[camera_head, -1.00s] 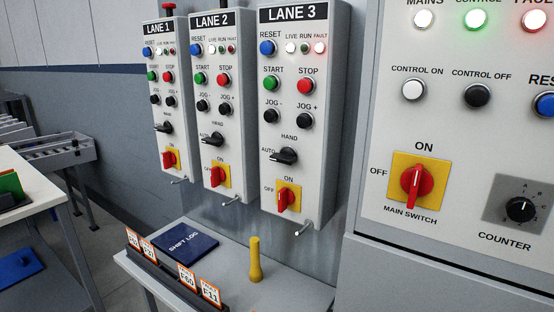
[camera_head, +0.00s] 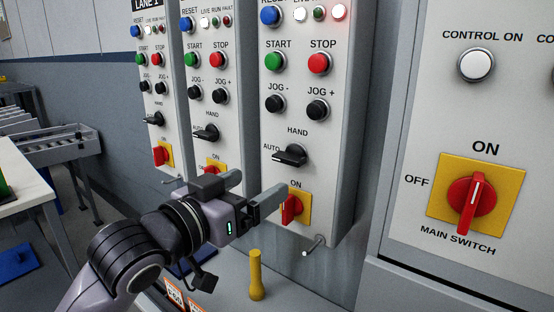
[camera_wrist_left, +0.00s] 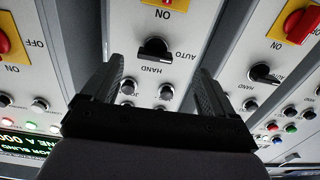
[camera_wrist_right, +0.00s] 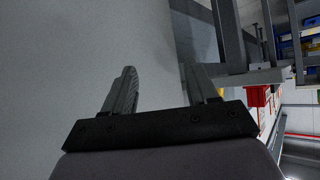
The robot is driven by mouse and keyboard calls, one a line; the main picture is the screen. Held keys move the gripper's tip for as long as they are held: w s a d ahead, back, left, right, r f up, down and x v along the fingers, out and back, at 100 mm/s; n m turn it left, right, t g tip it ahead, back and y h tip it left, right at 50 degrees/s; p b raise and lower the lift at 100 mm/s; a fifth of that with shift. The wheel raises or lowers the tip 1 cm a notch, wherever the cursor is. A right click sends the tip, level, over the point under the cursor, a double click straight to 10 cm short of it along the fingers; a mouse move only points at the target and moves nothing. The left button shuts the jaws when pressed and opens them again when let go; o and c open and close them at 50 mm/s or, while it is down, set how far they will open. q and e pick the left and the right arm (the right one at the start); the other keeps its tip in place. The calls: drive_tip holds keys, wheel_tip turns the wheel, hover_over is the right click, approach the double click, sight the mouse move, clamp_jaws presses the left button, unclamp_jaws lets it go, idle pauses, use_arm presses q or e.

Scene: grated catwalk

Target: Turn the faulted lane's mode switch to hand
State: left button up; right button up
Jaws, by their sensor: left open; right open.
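The LANE 3 panel shows its FAULT lamp (camera_head: 339,12) lit. Its black mode switch (camera_head: 290,155) lies turned left towards AUTO, with HAND marked above it. My left gripper (camera_head: 260,184) is open in front of the panel's lower part, a little below and left of the switch in the picture, and apart from it. In the left wrist view the panel appears upside down, and the mode switch (camera_wrist_left: 155,48) shows between the open fingers (camera_wrist_left: 160,72), beyond their tips. My right gripper (camera_wrist_right: 158,70) is open and empty, facing a plain grey surface; it is outside the head view.
The red lane 3 ON/OFF switch (camera_head: 289,210) sits right behind a left finger. A metal peg (camera_head: 313,246) juts out below the panel. A yellow post (camera_head: 256,275) stands on the shelf below.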

sight(284, 159)
use_arm(q)
drive_tip(key=shift+w+d+r+p, duration=0.1)
drive_tip(key=shift+w+d+r, duration=0.25)
drive_tip(key=shift+w+d, duration=0.55)
drive_tip(key=shift+w+d+r+p, duration=0.1)
drive_tip(key=shift+w+d+r, duration=0.2)
drive_tip(key=shift+w+d, duration=0.55)
drive_tip(key=shift+w+d+r+p, duration=0.1)
drive_tip(key=shift+w+d+r, duration=0.35)
drive_tip(key=shift+w, duration=0.75)
drive_tip(key=shift+d+f, duration=0.1)
drive_tip(key=c, duration=1.1)
